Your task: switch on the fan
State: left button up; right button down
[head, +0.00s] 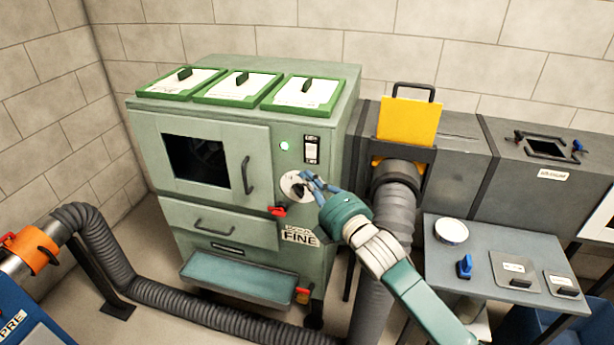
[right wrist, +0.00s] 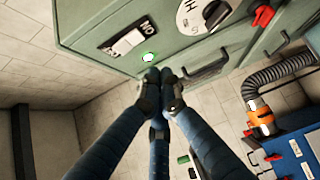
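The fan unit is a green cabinet (head: 230,139) marked FINE, with a dark window. Its rocker switch (head: 311,149) is on the upper right of the front. It also shows in the right wrist view (right wrist: 127,41), upside down beside the letters "ON". A small lamp (head: 284,146) next to the switch glows green; it also glows in the right wrist view (right wrist: 150,57). My right gripper (head: 312,184) is in front of the white round dial (head: 290,185), below the switch. In the right wrist view its fingertips (right wrist: 158,82) meet with nothing visible between them. Contact with the cabinet cannot be told. My left gripper is out of view.
A red handle (head: 277,211) sits below the dial. A yellow slide plate (head: 408,118) stands in the grey duct, above a flexible hose (head: 396,190). A side table (head: 500,255) at the right holds a round tin, a blue-handled item and plates. Another hose crosses the floor.

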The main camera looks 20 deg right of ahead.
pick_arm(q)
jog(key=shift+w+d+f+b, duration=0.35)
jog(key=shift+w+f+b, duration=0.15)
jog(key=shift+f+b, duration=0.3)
pick_arm(e)
jog(key=s+d+f, duration=0.1)
jog(key=s+d, duration=0.1)
jog(key=s, duration=0.6)
jog(key=shift+d+f, duration=0.15)
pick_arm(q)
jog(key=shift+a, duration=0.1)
pick_arm(e)
jog(key=shift+w, duration=0.1)
